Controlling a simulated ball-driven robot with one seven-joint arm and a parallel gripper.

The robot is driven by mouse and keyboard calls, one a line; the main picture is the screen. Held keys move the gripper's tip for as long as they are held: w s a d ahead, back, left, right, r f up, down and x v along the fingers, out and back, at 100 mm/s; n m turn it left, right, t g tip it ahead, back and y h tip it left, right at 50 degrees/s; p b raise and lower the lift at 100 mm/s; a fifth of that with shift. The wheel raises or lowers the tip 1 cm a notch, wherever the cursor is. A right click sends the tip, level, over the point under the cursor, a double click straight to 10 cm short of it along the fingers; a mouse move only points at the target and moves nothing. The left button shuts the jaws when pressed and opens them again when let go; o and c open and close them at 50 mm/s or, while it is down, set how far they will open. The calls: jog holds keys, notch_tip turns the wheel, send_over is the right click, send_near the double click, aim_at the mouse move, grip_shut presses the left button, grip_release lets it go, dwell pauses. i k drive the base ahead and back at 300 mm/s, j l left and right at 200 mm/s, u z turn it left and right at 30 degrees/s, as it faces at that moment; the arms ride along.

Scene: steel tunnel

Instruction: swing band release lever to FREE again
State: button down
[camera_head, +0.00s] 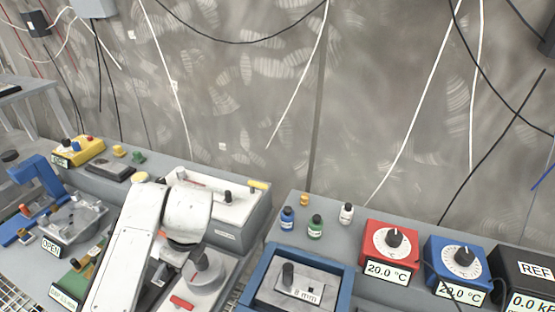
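I cannot make out which fixture is the band release lever; no label reading FREE is legible. A long light-grey box (239,219) stands behind my arm, with a black knob (228,196) and a yellow piece (258,185) on top; its front label is too small to read. In front of it a grey unit has a round grey knob (204,270) and a red handle-like piece (182,302). My white arm rises from the bottom left and bends over the bench. My gripper is hidden or out of the picture; no fingertips show.
A blue-framed tray (262,274) holds an 8 mm block. Small bottles (316,226), a red dial box (390,245) and a blue dial box (458,263) stand right. Left are a blue clamp (35,179) and an OPEN-labelled fixture (75,218). Cables hang along the wall.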

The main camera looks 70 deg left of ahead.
aim_at(162, 269)
jog(key=k+l, duration=0.15)
jog(key=l, duration=0.15)
jog(key=k+l, duration=0.1)
jog(key=l, duration=0.25)
jog(key=k+l, duration=0.15)
jog(key=l, duration=0.15)
jog(key=k+l, duration=0.1)
jog(key=l, duration=0.25)
